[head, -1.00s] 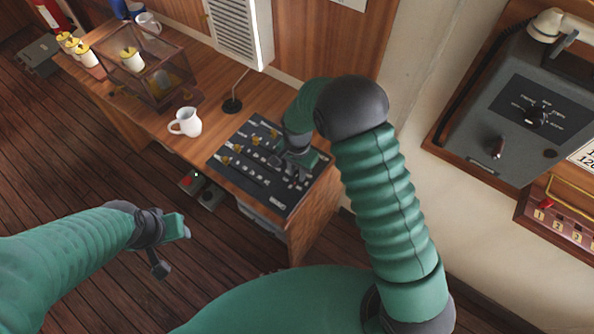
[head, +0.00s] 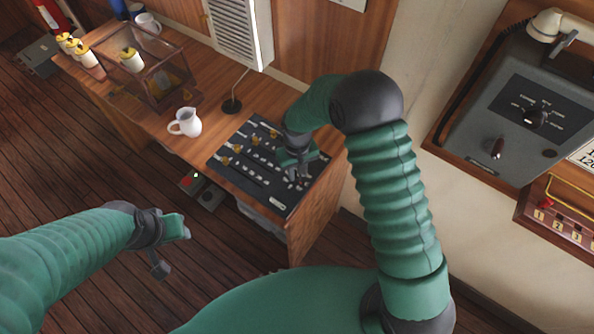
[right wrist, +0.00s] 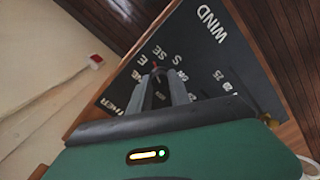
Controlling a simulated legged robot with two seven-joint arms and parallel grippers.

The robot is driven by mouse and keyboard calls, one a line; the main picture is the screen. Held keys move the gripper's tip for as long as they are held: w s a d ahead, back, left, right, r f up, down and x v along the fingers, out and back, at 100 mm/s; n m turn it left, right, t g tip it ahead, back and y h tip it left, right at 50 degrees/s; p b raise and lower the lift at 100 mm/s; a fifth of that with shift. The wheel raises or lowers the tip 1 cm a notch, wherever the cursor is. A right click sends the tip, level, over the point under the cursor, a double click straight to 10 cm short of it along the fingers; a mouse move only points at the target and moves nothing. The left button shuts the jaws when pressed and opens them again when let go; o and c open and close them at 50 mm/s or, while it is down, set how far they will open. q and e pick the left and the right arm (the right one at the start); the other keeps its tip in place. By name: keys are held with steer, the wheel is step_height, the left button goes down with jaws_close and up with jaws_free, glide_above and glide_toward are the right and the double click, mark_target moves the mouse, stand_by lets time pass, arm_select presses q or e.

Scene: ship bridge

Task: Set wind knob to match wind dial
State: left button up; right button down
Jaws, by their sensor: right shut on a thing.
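The black control panel (head: 262,190) lies on the wooden desk, with rows of small knobs and switches. My right gripper (head: 298,172) is down at the panel's right part. In the right wrist view its two fingers (right wrist: 159,85) are shut on a dark knob (right wrist: 158,72). The knob is ringed by white compass letters, with E, SE and S readable beside it. The word WIND stands at the panel's edge. The fingers hide most of the knob, so its exact pointing is unclear. I cannot make out a wind dial. My left gripper (head: 172,248) is open and empty above the floor.
A white jug (head: 186,122) stands on the desk left of the panel. A grey wall unit (head: 520,115) with knobs hangs at the right.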

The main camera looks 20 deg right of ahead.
steer(key=n, duration=0.4)
steer(key=shift+w+r+n, duration=0.2)
steer(key=shift+w+n, duration=0.05)
steer(key=shift+n, duration=0.05)
steer(key=n+p, duration=0.1)
steer(key=n, duration=0.2)
steer(key=shift+n, duration=0.4)
steer(key=n+p, duration=0.1)
steer(key=n, duration=0.3)
steer(key=n+p, duration=0.1)
steer(key=n, duration=0.3)
steer(key=shift+r, duration=0.1)
steer(key=n+p, duration=0.1)
steer(key=n, duration=0.3)
steer(key=shift+n, duration=0.3)
steer(key=n+p, duration=0.2)
steer(key=n, duration=0.2)
steer(key=shift+n, duration=0.3)
steer(key=n+p, duration=0.1)
steer(key=n, duration=0.3)
steer(key=shift+s, duration=0.1)
steer(key=shift+s+f+n+p, duration=0.15)
steer(key=shift+n+p, duration=0.1)
steer(key=shift+n, duration=0.75)
steer(key=shift+w+f+n+p, duration=0.1)
steer(key=shift+n+p, duration=0.15)
steer(key=shift+n, duration=0.75)
steer(key=shift+s, duration=0.1)
